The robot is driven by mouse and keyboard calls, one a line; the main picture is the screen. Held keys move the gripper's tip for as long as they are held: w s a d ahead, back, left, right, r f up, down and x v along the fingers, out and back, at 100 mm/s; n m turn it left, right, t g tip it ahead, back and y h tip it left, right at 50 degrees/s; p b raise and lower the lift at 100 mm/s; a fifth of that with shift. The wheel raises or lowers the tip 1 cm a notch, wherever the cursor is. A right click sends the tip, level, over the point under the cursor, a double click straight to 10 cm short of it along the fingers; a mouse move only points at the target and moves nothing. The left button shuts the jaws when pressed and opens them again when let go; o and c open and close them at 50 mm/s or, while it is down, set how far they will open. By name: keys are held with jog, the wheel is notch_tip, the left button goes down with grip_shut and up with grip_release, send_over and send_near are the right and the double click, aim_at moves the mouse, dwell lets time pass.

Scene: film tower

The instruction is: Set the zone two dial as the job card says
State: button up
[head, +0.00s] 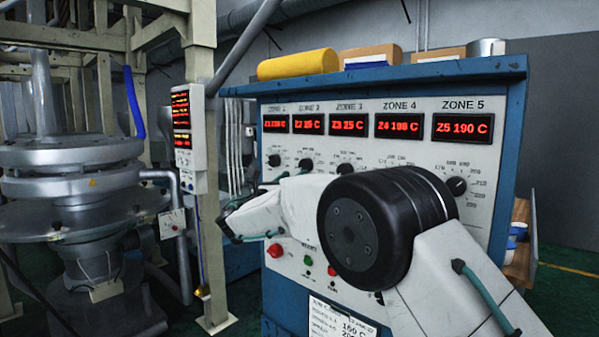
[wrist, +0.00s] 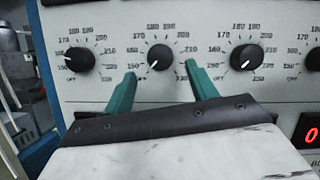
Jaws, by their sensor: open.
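The zone two dial (wrist: 160,57) is a black round knob on the pale panel, second from the left in the wrist view. Its white pointer is turned to the lower left, toward OFF. My gripper (wrist: 160,69) is open, its two teal fingers apart below and to either side of this dial; I cannot tell how close to the panel they are. In the head view the zone two display (head: 309,125) reads about 25 C. The job card (head: 343,320) is low on the cabinet front, cut off by the frame; a line with 160 C shows, but the zone is unreadable.
Other dials sit close by: zone one (wrist: 80,60) and zone three (wrist: 248,57). Red and green buttons (head: 308,260) are lower on the panel. My arm hides the zone four dial. A yellow roll (head: 297,65) and boxes lie on the cabinet top.

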aim_at(302, 167)
jog(key=shift+x, duration=2.15)
jog(key=c, duration=1)
jog(key=shift+m, duration=0.4)
jog(key=m+g+h, duration=0.1)
jog(key=m, duration=0.2)
jog(key=m+g+h, duration=0.1)
jog(key=m, duration=0.2)
jog(key=m+g+h, duration=0.1)
jog(key=m, duration=0.2)
jog(key=shift+w+a+g, duration=0.2)
jog(key=shift+a+g, duration=0.1)
jog(key=shift+g, duration=0.1)
jog(key=m+g, duration=0.1)
jog(key=m, duration=0.2)
jog(key=m+g, duration=0.1)
jog(key=m, duration=0.2)
jog(key=shift+a+r+g+h, duration=0.15)
jog(key=shift+g+h, duration=0.25)
jog(key=shift+m, duration=0.5)
